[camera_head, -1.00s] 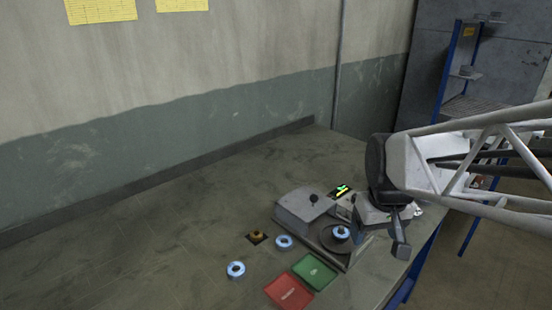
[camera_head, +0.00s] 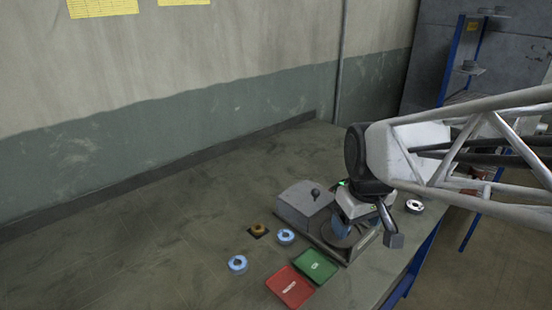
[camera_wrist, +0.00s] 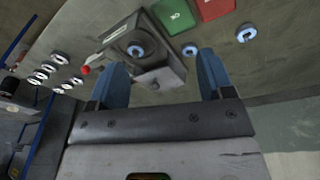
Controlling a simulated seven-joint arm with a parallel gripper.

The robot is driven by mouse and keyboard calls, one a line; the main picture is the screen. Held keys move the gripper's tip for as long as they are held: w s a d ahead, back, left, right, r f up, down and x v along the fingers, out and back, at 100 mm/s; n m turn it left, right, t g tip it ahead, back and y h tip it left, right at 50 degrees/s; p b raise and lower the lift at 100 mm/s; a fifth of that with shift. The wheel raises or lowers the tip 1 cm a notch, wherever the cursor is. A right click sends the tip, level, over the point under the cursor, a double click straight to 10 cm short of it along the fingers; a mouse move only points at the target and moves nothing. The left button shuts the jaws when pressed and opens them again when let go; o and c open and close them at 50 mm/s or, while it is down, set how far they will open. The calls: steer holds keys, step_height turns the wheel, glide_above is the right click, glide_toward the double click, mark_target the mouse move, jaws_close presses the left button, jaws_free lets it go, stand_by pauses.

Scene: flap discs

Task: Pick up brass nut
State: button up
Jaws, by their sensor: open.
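The brass nut (camera_head: 258,230) is a small golden-brown ring in the head view. It rests on a dark square patch of the table, left of the grey fixture. I cannot make it out in the wrist view. My gripper (camera_head: 368,232) is above the right part of the fixture, to the right of the nut and apart from it. In the wrist view, the two blue fingers of my gripper (camera_wrist: 163,70) are spread wide with nothing held between them.
The grey fixture (camera_head: 303,206) has a dark knob and holds a disc (camera_wrist: 137,50). Blue-ringed discs (camera_head: 286,237) (camera_head: 237,264) lie near the nut. Red (camera_head: 290,287) and green (camera_head: 316,265) trays are in front. Several discs (camera_wrist: 48,68) sit at left in the wrist view. The table's left is clear.

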steer(key=w+a+f+n, duration=0.3)
steer(key=w+a, duration=0.2)
steer(key=w, duration=0.1)
steer(key=w+a+f+n, duration=0.2)
steer(key=w+a+n, duration=0.15)
steer(key=w, duration=0.35)
steer(key=n+g, duration=0.2)
steer(key=n, duration=0.4)
glide_above(258, 225)
step_height(258, 225, down, 11)
steer(key=shift+s+d, duration=0.1)
steer(key=shift+s, duration=0.35)
steer(key=shift+f, duration=0.1)
steer(key=shift+f, duration=1.25)
steer(key=shift+s+f, duration=0.1)
steer(key=shift+f, duration=2.5)
